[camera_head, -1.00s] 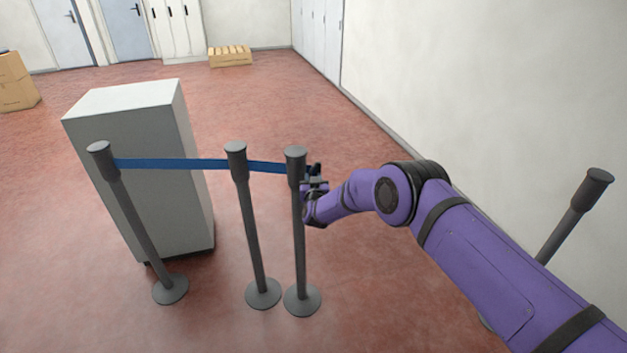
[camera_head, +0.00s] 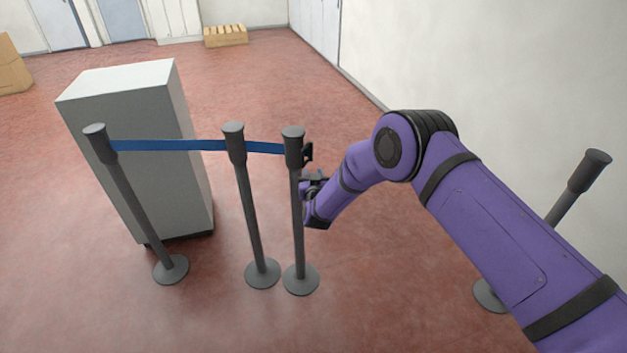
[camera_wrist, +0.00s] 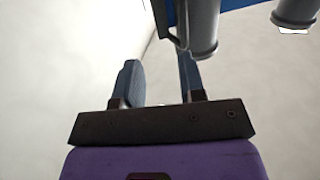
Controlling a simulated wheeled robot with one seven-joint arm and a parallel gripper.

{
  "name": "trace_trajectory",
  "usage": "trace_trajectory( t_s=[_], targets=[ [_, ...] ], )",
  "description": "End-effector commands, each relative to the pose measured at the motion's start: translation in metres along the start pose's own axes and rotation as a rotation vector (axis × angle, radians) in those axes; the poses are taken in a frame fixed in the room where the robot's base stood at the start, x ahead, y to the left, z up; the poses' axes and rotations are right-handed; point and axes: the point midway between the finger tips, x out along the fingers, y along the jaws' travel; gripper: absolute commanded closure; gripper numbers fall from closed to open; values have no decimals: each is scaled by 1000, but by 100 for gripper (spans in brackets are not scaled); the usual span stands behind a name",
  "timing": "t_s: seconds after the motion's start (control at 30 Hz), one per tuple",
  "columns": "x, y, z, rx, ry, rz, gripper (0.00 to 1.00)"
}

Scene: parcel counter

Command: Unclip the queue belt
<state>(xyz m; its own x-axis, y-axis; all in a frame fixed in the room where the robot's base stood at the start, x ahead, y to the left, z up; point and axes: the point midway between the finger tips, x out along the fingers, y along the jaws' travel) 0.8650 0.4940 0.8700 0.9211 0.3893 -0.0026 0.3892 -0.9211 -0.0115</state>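The blue queue belt (camera_head: 180,145) runs from the left post (camera_head: 97,140) past the middle post (camera_head: 234,140) to the head of the third post (camera_head: 293,145). A dark clip (camera_head: 307,152) sticks out on the right side of that head. My gripper (camera_head: 312,180) is below the clip, beside the third post's pole. In the wrist view my gripper (camera_wrist: 159,75) has its two fingers apart with nothing between them. The belt (camera_wrist: 238,4) and post heads show at the top right there, beyond the fingertips.
A grey cabinet (camera_head: 150,180) stands behind the belt at the left. Another post (camera_head: 580,180) stands at the right, partly behind my arm, near the white wall (camera_head: 500,80). The red floor (camera_head: 270,80) behind the posts is clear.

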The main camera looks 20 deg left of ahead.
Motion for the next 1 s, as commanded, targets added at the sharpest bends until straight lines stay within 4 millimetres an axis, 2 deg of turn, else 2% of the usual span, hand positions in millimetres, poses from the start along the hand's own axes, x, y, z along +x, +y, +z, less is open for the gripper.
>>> trace_trajectory(
  t_s=[0.1, 0.23, 0.77, 0.87, 0.97, 1.0],
  targets=[
    [-14, 0, 0, -1, -1, -1, 63],
    [-22, 0, 0, -1, -1, 0, 63],
    [-24, 0, -1, 0, 0, 0, 63],
    [-19, 4, -13, 3, -6, -2, 63],
    [-10, 15, -39, 10, -27, -10, 63],
    [-6, 20, -53, 12, -38, -14, 63]
  ],
)
